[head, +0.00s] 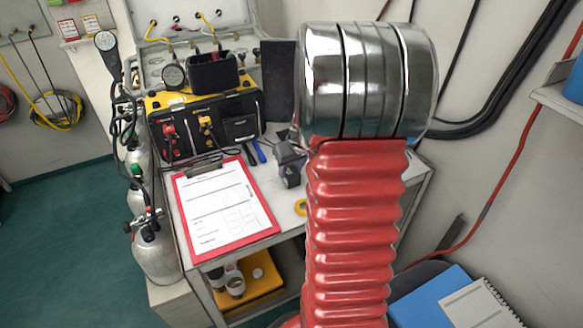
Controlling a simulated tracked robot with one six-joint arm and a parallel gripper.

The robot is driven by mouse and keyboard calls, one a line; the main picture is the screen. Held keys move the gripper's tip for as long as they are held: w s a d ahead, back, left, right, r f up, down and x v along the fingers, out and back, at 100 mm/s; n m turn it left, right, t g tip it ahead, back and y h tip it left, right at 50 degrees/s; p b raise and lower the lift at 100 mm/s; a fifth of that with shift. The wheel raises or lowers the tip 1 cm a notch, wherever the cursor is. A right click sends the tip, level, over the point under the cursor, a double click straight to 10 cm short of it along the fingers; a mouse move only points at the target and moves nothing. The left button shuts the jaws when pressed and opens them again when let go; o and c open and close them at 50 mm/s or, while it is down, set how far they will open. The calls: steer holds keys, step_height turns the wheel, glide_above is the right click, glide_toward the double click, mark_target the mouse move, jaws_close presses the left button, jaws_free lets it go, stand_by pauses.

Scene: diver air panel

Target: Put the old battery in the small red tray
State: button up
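My own arm, with a red ribbed sleeve and a shiny metal joint, covers the middle right of the head view. A dark grey angular piece (290,162) shows at the arm's left edge above the bench. It may be part of my gripper, but I cannot tell. The fingers are not clearly visible, nor whether they hold anything. I cannot make out a small red tray; the arm hides part of the bench top. I cannot pick out the old battery for sure. A black open-topped box (212,72) sits on the yellow-and-black panel (240,104).
A red clipboard (269,232) with paper lies on the bench front. Gas cylinders (156,255) stand at the left. A blue-handled tool (258,151) and yellow ring (300,207) lie near the arm. A yellow tray (262,288) is on the lower shelf. Green floor is clear at left.

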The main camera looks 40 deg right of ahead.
steer(key=o, duration=0.5)
steer(key=shift+c, duration=0.2)
steer(key=shift+r, duration=0.15)
steer(key=v, duration=1.2)
steer(key=shift+a, duration=0.15)
steer(key=s+a+r+n, duration=0.1)
steer(key=a+r, duration=0.2)
steer(key=a, duration=0.5)
steer(key=s+a+r+n, duration=0.1)
steer(key=a+r, duration=0.1)
steer(key=a, duration=0.7)
steer(key=s+a+n+t+y, duration=0.1)
steer(key=s+a, duration=0.9)
steer(key=a, duration=0.3)
steer(key=shift+s+a+r, duration=0.2)
steer(key=shift+a+r, duration=0.1)
steer(key=shift+r, duration=0.15)
steer(key=shift+o, duration=0.4)
